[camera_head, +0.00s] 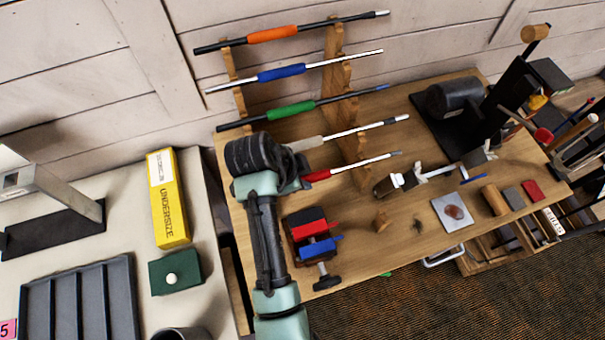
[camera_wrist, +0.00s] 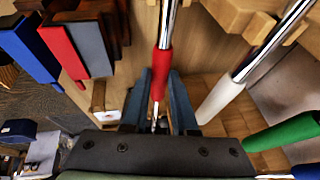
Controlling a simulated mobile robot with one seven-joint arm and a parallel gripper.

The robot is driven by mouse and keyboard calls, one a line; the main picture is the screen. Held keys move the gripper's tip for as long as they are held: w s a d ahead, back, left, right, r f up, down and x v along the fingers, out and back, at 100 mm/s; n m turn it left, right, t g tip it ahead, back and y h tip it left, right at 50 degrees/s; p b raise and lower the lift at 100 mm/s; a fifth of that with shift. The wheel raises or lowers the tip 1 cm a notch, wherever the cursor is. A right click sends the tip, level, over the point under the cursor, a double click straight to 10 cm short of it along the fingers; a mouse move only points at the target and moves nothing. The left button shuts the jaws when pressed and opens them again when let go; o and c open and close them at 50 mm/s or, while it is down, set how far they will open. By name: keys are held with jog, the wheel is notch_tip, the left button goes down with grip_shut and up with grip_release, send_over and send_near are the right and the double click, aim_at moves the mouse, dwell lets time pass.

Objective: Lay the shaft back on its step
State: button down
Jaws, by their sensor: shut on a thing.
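The red-gripped shaft (camera_head: 317,176) is the lowest and nearest of the row in the head view, with its silver end pointing right. In the wrist view its red grip (camera_wrist: 163,66) runs between the fingers of my gripper (camera_wrist: 160,106), which is shut on it. In the head view my arm hides the fingers and the shaft's left end. The wooden stepped rack (camera_head: 351,151) has two uprights. The shaft lies by the lowest front part of the right upright; I cannot tell whether it touches the step.
Shafts with orange (camera_head: 272,34), blue (camera_head: 281,72), green (camera_head: 290,110) and pale grips (camera_head: 306,144) lie on higher steps.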

jog(key=c, duration=0.6)
grip_release()
jog(key=shift+p+v, duration=0.3)
jog(key=shift+v, duration=6.2)
